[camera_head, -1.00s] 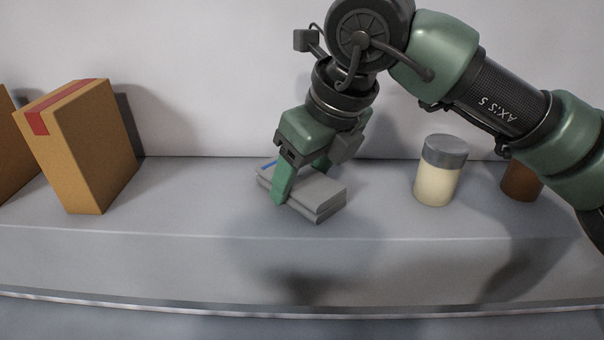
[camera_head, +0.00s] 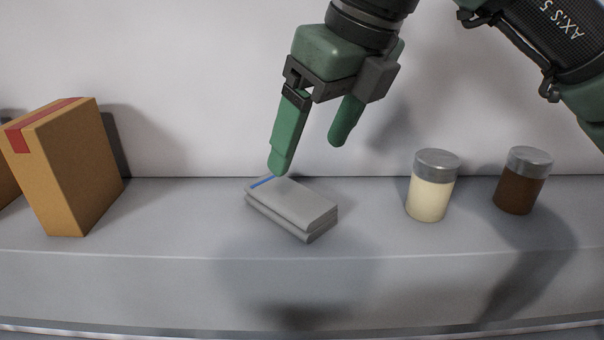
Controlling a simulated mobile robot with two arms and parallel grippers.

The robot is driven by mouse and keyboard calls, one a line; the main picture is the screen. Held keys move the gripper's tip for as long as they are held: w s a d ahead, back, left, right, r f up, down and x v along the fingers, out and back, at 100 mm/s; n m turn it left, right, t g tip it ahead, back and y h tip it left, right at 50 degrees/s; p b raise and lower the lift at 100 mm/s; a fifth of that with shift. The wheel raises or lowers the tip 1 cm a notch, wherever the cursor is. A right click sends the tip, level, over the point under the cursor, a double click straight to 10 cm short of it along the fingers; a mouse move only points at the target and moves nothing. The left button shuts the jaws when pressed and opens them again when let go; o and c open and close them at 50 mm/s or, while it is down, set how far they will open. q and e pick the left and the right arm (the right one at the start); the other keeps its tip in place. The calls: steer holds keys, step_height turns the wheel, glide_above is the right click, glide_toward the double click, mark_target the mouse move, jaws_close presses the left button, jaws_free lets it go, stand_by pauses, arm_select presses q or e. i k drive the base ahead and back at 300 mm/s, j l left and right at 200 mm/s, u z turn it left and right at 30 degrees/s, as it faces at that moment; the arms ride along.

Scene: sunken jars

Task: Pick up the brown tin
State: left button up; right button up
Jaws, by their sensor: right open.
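The brown tin (camera_head: 516,190) is a short upright cylinder with a grey lid, standing on the grey shelf at the right. My right gripper (camera_head: 308,156) is open and empty, with two green fingers pointing down. It is above the folded grey cloth, well to the left of the brown tin and apart from it. My left gripper is not in view.
A cream jar with a grey lid (camera_head: 429,197) stands just left of the brown tin. The folded grey cloth (camera_head: 295,203) lies mid-shelf. A cardboard box with red tape (camera_head: 72,170) stands at the left. The shelf (camera_head: 180,220) is bare between box and cloth.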

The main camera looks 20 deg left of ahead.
mark_target(527, 169)
steer(key=k+l, duration=0.15)
steer(key=l, duration=0.25)
steer(key=k+l, duration=0.15)
steer(key=l, duration=0.25)
steer(key=k+l, duration=0.15)
steer(key=l, duration=0.25)
steer(key=k+l, duration=0.1)
steer(key=l, duration=0.3)
steer(key=k+l, duration=0.15)
steer(key=l, duration=0.25)
